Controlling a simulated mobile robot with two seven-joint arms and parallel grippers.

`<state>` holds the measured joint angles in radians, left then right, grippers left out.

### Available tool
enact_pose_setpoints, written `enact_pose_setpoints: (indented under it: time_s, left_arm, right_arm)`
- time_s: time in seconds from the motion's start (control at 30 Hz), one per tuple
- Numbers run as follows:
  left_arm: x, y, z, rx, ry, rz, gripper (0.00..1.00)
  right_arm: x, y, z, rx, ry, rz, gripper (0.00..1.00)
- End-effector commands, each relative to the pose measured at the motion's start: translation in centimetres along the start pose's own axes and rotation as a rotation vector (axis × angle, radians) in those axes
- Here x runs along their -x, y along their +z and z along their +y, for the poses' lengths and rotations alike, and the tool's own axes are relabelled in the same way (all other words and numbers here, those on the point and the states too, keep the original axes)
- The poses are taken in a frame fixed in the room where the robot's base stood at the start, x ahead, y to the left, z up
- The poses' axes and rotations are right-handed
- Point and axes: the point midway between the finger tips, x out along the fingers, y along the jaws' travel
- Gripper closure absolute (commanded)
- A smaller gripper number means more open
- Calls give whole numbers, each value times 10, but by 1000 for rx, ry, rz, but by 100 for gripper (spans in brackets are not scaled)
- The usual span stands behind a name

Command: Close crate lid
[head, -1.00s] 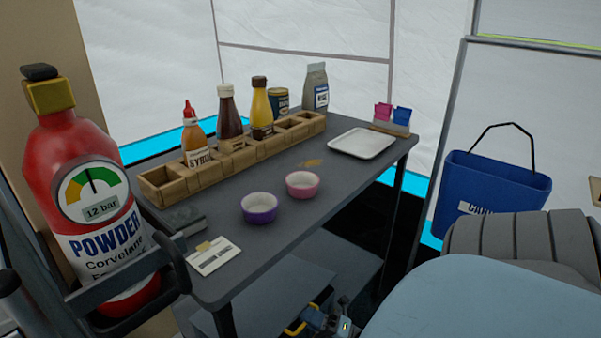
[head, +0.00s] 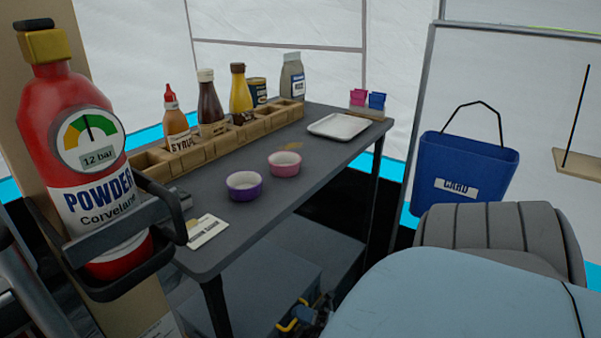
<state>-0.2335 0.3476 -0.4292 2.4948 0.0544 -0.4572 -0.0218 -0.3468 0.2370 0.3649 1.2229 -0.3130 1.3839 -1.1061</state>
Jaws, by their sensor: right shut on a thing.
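Under the grey table, at the bottom of the head view, is a dark grey flat-topped box (head: 255,272) that looks like the crate. I cannot tell whether its flat top is the lid or how far the lid is open. A yellow handle (head: 287,324) shows low at its front right. My right gripper (head: 303,316) is small and dark beside the handle and appears shut on it. The fingertips are hard to make out. My left gripper is not in view.
The table (head: 235,238) stands above the box, with bowls (head: 245,185), a bottle rack (head: 215,145) and a white tray (head: 338,126) on top. A red extinguisher (head: 75,150) in a holder is at the left. A blue bin (head: 465,170) hangs at the right.

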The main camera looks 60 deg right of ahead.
Motion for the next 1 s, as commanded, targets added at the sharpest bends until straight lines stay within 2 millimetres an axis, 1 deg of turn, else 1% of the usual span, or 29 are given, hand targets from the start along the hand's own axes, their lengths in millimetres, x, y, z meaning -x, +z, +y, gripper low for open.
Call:
enact_pose_setpoints:
  time_s: [0.07, 0.1, 0.13, 0.3, 0.4, 0.47, 0.57, 0.67, 0.8, 0.9, 1.0]
  left_arm:
    - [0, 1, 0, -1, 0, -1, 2]
    - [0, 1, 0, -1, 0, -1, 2]
    - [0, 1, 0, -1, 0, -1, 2]
    - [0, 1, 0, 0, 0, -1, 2]
    - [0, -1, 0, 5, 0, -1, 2]
    - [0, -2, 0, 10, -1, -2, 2]
    - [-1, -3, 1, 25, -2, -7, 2]
    - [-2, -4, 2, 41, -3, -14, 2]
    - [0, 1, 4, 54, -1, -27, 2]
    - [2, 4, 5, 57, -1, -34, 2]
    - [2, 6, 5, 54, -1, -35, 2]
  right_arm:
    - [1, 0, -3, -5, -9, -1, 100]
    - [1, 0, -3, -5, -9, -1, 83]
    - [1, 0, -3, -5, -9, -1, 80]
    - [2, 0, -3, -4, -9, -1, 80]
    - [9, 0, -3, -4, -11, -2, 80]
    - [18, 0, -3, -3, -12, -2, 80]
    - [38, 1, -2, -2, -11, -2, 80]
    - [61, 1, 0, -1, -9, -2, 80]
    - [93, 0, 0, 1, -6, -1, 80]
    - [112, 1, 0, 1, -4, 0, 80]
    - [125, 1, 0, 3, -2, 1, 80]
